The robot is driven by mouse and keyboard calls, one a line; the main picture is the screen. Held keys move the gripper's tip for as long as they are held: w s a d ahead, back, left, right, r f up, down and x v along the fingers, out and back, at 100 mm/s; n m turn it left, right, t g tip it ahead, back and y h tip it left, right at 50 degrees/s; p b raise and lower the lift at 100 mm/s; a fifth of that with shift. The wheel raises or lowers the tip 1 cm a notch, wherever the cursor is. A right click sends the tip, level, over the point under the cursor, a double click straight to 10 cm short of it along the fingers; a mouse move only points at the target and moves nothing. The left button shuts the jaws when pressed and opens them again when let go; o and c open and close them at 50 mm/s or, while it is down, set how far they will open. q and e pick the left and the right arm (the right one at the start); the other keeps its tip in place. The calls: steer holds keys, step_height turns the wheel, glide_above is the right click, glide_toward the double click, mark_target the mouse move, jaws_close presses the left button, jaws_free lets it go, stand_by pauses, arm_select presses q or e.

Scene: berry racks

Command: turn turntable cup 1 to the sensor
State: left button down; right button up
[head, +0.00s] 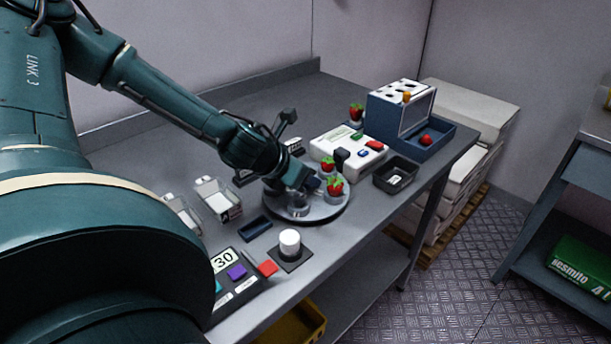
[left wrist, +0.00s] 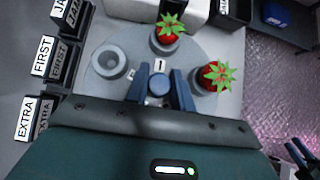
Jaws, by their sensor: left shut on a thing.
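The round grey turntable (head: 318,215) stands on the bench and also shows in the left wrist view (left wrist: 128,42). My left gripper (left wrist: 160,92) is over its middle, shut on a round blue-grey knob (left wrist: 160,84). Around the knob are cups: an empty grey one (left wrist: 108,62) at left, one with a strawberry (left wrist: 169,30) at the top, one with a strawberry (left wrist: 214,76) at right. A label reading 1 (left wrist: 160,65) lies between the knob and the top cup. A white device with coloured buttons (head: 348,150), perhaps the sensor unit, stands just behind the turntable in the head view.
A white knob (head: 290,242) and a panel reading 30 (head: 225,261) lie in front. Labelled dark boxes (left wrist: 65,62) stand left in the wrist view.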

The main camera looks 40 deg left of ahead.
arm_select(q)
steer(key=c, duration=1.2)
jaws_free()
steer(key=shift+s+r+p, duration=0.3)
steer(key=shift+r, duration=0.15)
steer(key=shift+p+v, duration=1.4)
steer(key=shift+v, duration=4.7)
arm_select(e)
steer(key=shift+s+d+r+n, duration=0.1)
steer(key=shift+r+n, duration=0.1)
steer(key=shift+r, duration=0.3)
steer(key=shift+s+d+r+n, duration=0.1)
steer(key=shift+r+n, duration=0.1)
steer(key=shift+r, duration=0.25)
arm_select(q)
steer(key=shift+f, duration=0.1)
arm_select(e)
steer(key=shift+w+r, duration=0.1)
